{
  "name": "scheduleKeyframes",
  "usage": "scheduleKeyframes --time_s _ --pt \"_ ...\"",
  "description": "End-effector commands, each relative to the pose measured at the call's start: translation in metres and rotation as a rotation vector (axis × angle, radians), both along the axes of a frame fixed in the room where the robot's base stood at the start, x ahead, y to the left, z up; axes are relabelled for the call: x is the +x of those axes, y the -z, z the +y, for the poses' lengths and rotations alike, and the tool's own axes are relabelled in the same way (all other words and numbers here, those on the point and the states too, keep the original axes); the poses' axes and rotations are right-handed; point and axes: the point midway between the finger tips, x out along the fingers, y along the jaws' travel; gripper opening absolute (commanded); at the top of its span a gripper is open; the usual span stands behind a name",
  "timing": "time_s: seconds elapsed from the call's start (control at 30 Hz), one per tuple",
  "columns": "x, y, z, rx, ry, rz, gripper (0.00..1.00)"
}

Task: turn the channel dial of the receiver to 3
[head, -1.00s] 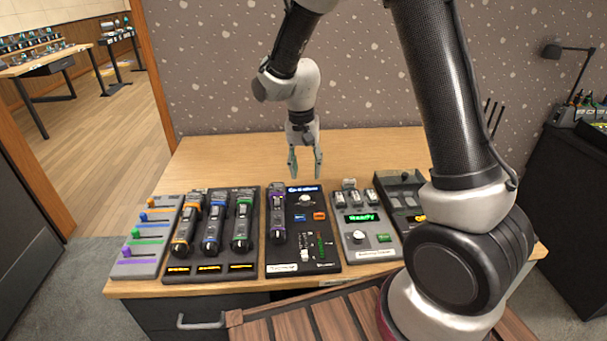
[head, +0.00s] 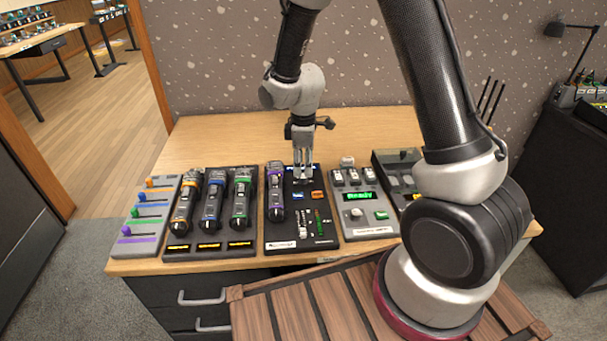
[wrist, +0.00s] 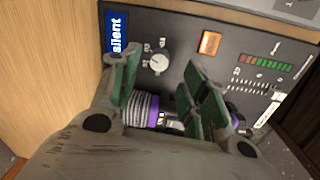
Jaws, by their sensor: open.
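The receiver is a dark panel (head: 322,232) in the middle of the row on the table; it also shows in the wrist view (wrist: 175,25). Its channel dial (wrist: 159,62) is a small pale round knob with numbers around it, too small to read surely; its setting cannot be told. My gripper (head: 303,178) points down over the panel's far part and hides the dial in the head view. In the wrist view my gripper (wrist: 162,62) is open and empty, with the dial between its fingertips in the picture. Contact cannot be told.
A purple-banded microphone (head: 276,190) lies on the panel's left side, close to my fingers. An orange button (wrist: 209,43) sits near the dial. A grey unit with a green display (head: 358,205) stands right, a microphone charger (head: 210,252) left. The table behind is clear.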

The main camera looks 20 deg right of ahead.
Motion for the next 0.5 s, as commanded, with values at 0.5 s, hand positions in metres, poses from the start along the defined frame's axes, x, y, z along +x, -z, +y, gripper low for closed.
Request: scheduleKeyframes --time_s 0.5 --pt "0.003 0.046 -0.001 0.0 0.003 0.0 0.45"
